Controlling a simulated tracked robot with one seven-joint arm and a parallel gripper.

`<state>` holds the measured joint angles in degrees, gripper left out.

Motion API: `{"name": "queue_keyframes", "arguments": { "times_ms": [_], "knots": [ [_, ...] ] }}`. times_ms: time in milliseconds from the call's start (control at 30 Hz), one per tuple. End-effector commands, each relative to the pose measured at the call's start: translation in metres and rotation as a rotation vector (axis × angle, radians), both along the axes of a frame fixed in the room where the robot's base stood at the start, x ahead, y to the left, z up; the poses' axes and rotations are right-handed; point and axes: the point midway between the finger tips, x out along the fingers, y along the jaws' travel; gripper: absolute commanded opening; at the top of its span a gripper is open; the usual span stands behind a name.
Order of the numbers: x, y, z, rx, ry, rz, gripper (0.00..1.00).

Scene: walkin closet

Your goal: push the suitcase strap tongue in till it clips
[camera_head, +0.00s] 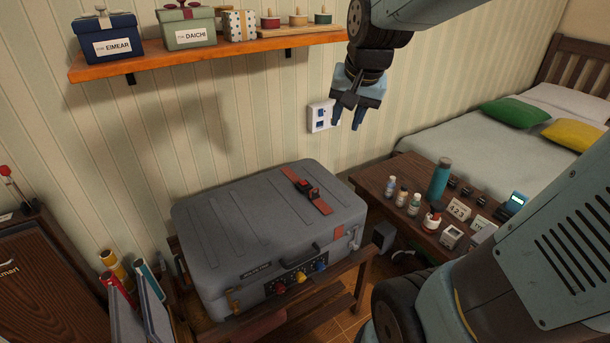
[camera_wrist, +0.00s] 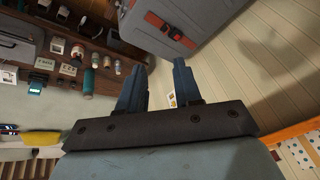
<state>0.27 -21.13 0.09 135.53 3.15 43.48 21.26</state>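A grey suitcase (camera_head: 265,235) lies flat on a wooden rack in the head view; it also shows at the top of the wrist view (camera_wrist: 205,22). A red strap (camera_head: 320,206) with a dark buckle (camera_head: 308,190) crosses its lid near the right end. The strap also shows in the wrist view (camera_wrist: 170,28). Whether the tongue is in the buckle is too small to tell. My gripper (camera_head: 347,122) hangs in the air above and behind the suitcase's right end, near the wall. Its two fingers (camera_wrist: 158,72) are apart with nothing between them.
A shelf (camera_head: 220,56) with gift boxes is on the wall at upper left. A low table (camera_head: 440,195) with a teal bottle (camera_head: 439,178) and several small items stands right of the suitcase. A wall switch plate (camera_head: 321,115) is close beside my gripper. A bed is behind the table.

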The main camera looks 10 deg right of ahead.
Motion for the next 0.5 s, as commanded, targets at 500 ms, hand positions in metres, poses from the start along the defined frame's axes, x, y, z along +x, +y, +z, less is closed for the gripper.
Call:
{"name": "queue_keyframes", "arguments": {
  "times_ms": [500],
  "knots": [
    [0.126, -0.002, -0.095, 0.162, 0.13, -0.408, 0.34]
  ]
}}
